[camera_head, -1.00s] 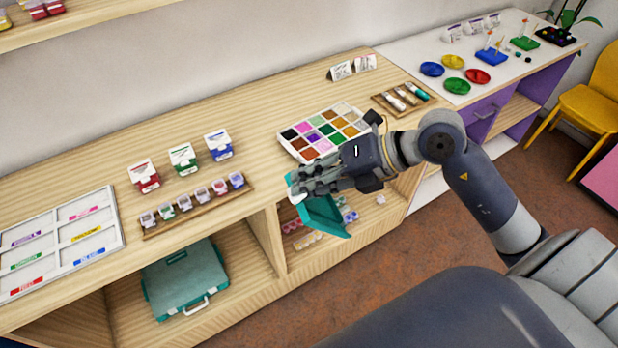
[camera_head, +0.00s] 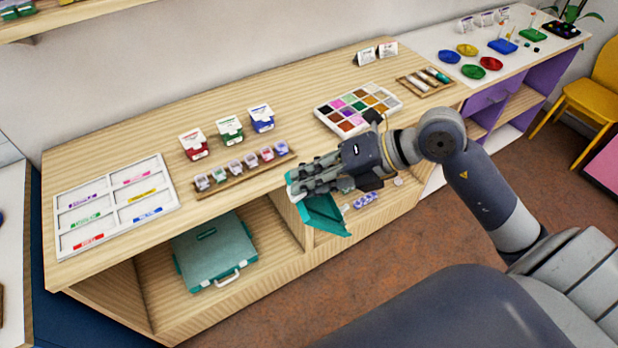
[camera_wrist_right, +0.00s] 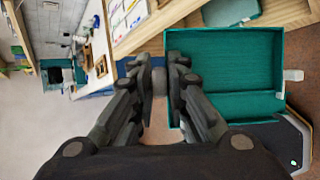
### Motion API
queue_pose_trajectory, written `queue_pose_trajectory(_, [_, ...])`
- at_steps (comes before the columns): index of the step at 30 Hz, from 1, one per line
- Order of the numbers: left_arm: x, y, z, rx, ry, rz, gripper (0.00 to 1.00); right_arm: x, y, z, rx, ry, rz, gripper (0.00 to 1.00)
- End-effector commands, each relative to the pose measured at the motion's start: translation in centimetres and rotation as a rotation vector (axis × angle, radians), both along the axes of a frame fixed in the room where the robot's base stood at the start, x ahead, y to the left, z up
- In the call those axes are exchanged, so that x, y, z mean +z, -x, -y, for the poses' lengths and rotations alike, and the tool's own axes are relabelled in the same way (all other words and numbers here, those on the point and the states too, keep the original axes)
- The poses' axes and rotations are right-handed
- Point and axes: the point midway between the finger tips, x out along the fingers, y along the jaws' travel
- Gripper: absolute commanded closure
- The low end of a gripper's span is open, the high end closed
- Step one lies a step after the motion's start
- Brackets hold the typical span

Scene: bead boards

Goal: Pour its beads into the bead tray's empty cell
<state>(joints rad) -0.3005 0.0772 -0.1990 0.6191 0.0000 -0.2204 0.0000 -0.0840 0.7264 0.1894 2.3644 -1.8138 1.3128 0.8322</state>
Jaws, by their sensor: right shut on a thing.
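My right gripper (camera_head: 298,181) is shut on the wall of a teal open box (camera_head: 325,216), which hangs tilted beneath the fingers in front of the counter's edge. In the right wrist view the box (camera_wrist_right: 232,62) lies to the right of the fingers (camera_wrist_right: 160,82). Its visible inside looks bare, and I see no beads in it. The bead tray (camera_head: 343,134), white with many coloured cells, lies on the counter beyond and right of the gripper. Part of it is close behind my wrist. I cannot tell which cell is empty. My left gripper is not in view.
Small bead boxes (camera_head: 229,130) and a wooden rack of small jars (camera_head: 238,180) stand left on the counter. A white sorting board (camera_head: 120,200) lies further left. A teal case (camera_head: 215,255) sits on the lower shelf. A pen tray (camera_head: 425,82) is right of the bead tray.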

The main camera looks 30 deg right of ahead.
Motion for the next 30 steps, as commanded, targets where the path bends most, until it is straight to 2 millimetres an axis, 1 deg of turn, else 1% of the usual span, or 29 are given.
queue_pose_trajectory(1, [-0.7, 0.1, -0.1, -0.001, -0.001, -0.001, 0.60, -0.7, 0.0, 0.0, -0.001, 0.001, 0.000, 1.00])
queue_pose_trajectory(5, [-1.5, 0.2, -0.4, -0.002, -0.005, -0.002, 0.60, -1.5, 0.0, 0.0, 0.000, 0.001, 0.002, 1.00])
queue_pose_trajectory(6, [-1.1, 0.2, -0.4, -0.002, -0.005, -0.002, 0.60, -1.0, 0.0, 0.0, 0.004, 0.005, 0.004, 1.00])
queue_pose_trajectory(9, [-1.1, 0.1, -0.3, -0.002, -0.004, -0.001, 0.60, -0.9, -0.1, -0.1, 0.009, 0.008, 0.009, 1.00])
queue_pose_trajectory(16, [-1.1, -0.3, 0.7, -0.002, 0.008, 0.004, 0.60, -0.7, -0.3, -0.5, 0.022, 0.011, 0.021, 1.00])
queue_pose_trajectory(24, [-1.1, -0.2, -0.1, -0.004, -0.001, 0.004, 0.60, -0.7, -0.2, -0.8, 0.032, 0.015, 0.023, 1.00])
queue_pose_trajectory(30, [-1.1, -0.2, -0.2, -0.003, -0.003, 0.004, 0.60, -0.9, -0.1, -0.5, 0.022, 0.009, 0.011, 1.00])
